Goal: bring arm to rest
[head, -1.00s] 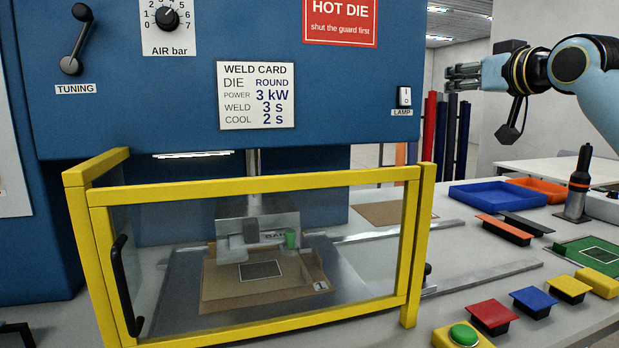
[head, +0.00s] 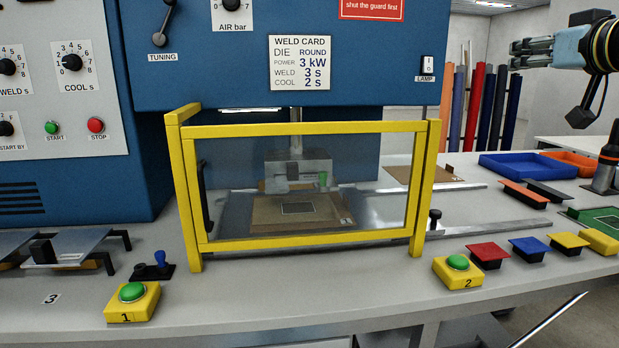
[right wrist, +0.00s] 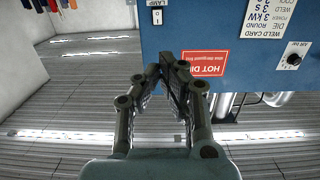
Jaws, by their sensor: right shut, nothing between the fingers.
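My right gripper (head: 514,55) is at the upper right of the head view, raised above the bench and to the right of the lamp switch (head: 428,66). Its fingers point left toward the blue welder housing (head: 235,75). In the right wrist view its fingers (right wrist: 163,57) are together and hold nothing, with the red hot die sign (right wrist: 205,63) beyond them, upside down. My left gripper is not in view.
The yellow-framed guard (head: 310,128) stands shut in front of the die and a cardboard piece (head: 300,214). Yellow button boxes (head: 120,308) sit at the bench front. A blue tray (head: 515,167) and coloured blocks lie below my right arm.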

